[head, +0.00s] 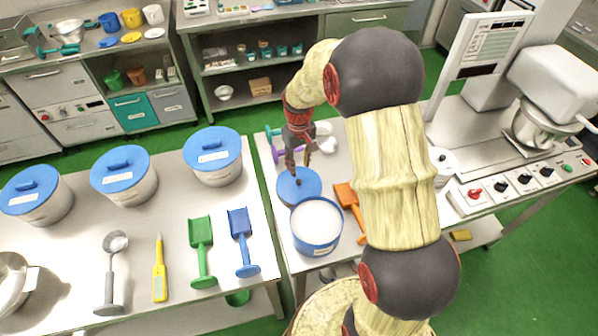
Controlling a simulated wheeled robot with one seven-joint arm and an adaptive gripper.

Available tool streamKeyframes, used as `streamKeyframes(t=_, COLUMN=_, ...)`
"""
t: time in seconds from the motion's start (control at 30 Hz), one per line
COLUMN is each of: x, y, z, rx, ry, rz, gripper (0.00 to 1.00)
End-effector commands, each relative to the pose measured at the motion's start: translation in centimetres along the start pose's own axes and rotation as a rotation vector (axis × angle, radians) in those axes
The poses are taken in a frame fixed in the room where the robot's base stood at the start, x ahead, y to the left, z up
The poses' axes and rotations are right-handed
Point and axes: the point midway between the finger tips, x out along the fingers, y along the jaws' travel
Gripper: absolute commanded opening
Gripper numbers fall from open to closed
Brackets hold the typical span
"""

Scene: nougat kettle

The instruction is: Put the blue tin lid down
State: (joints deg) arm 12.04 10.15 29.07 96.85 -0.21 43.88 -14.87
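The blue tin lid (286,189) is just behind and left of an open tin, flat or nearly so, near the left edge of the middle table. My gripper (298,174) points down over the lid, with its dark fingers at the lid's handle; they appear closed on it, though the contact is small in view. I cannot tell whether the lid touches the table or hangs just above it.
An orange scoop (347,197) lies right of the tin. Purple and green scoops and white items are behind my gripper. The left table (180,225) holds several blue-lidded tins and tools, across a narrow gap. A mixer (550,90) stands at right.

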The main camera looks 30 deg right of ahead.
Motion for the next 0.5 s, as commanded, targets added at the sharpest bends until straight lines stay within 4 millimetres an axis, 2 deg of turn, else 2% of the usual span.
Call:
streamKeyframes(t=0.03, x=-1.1, y=0.0, z=-0.1, rx=0.000, ry=0.003, rz=0.001, gripper=0.33)
streamKeyframes(t=0.1, x=-2.0, y=0.0, z=0.0, rx=0.000, ry=0.001, rz=0.000, gripper=0.33)
streamKeyframes(t=0.37, x=-4.6, y=-0.2, z=0.1, rx=0.000, ry=0.009, rz=0.002, gripper=0.33)
streamKeyframes(t=0.47, x=-7.0, y=-1.0, z=0.8, rx=0.003, ry=0.037, rz=0.009, gripper=0.33)
streamKeyframes(t=0.5, x=-8.5, y=-1.5, z=1.3, rx=0.004, ry=0.054, rz=0.013, gripper=0.33)
